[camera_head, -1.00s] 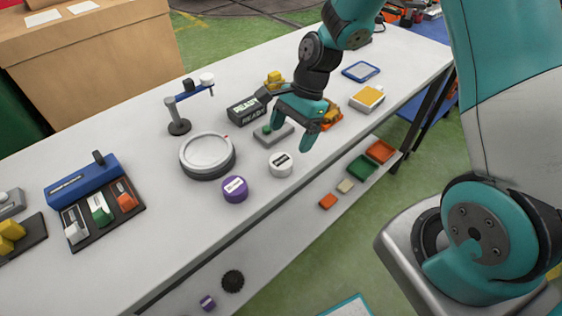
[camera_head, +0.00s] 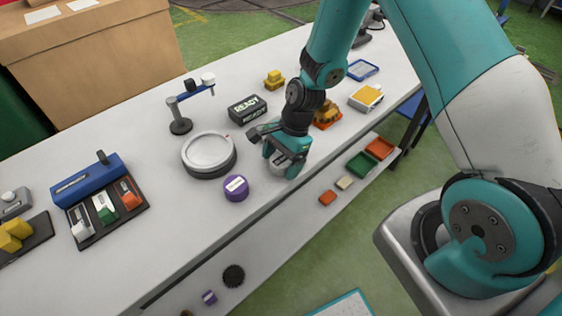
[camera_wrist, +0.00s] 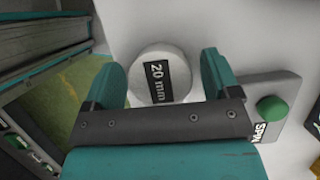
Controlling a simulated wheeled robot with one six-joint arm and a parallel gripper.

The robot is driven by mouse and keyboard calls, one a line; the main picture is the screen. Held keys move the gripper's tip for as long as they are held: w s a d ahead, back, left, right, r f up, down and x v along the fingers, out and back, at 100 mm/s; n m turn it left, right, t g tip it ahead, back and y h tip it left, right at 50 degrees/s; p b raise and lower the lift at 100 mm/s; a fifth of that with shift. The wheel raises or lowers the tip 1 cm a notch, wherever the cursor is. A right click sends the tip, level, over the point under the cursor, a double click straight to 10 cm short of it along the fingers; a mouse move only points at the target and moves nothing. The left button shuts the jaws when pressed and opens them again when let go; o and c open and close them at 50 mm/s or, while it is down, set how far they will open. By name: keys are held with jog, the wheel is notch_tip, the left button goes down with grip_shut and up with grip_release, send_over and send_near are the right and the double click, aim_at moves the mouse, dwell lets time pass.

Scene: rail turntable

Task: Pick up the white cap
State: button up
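The white cap (camera_wrist: 146,66) is a round white piece with a black "20 mm" label on top. In the wrist view it lies between the two teal fingers of my gripper (camera_wrist: 160,76), with a gap on either side. My gripper is open. In the head view my gripper (camera_head: 283,163) is low over the table at the cap's place and hides most of the cap.
A purple cap (camera_head: 236,188) stands on the table left of my gripper, near the front edge. Behind it is a round turntable (camera_head: 208,152). A grey block with a green button (camera_wrist: 271,108) is close to my right finger in the wrist view. A black "READY" box (camera_head: 247,108) stands behind.

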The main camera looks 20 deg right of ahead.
jog(key=c, duration=0.8)
jog(key=shift+o, duration=0.2)
jog(key=shift+r, duration=0.1)
